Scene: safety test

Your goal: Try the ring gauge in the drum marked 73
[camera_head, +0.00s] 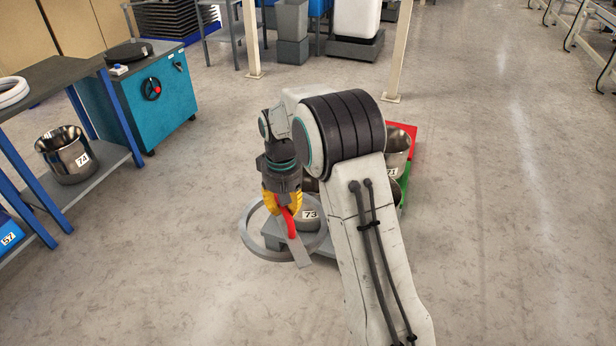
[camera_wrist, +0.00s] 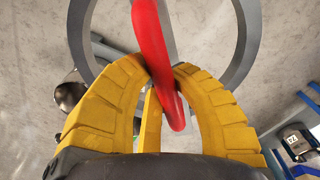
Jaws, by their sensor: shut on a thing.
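The ring gauge is a wide grey ring (camera_head: 245,233) with a flat grey bar and a red handle (camera_head: 289,222). My gripper (camera_head: 283,205) points down with its yellow fingers shut on the red handle. The wrist view shows the fingers (camera_wrist: 165,80) around the red handle (camera_wrist: 152,45), with the grey ring (camera_wrist: 248,45) beyond. The drum marked 73 (camera_head: 306,224) is low, on a grey platform, and partly hidden by the gauge and my arm. In the head view the ring overlaps it. The wrist view shows mostly bare floor through the ring, so the ring appears off the drum.
Metal drum 71 (camera_head: 397,150) stands behind my arm near a red panel (camera_head: 408,128) and a green one. Drum 74 (camera_head: 62,158) stands on the left bench's lower shelf. A teal cabinet (camera_head: 170,105) is behind it. Floor at right and front is clear.

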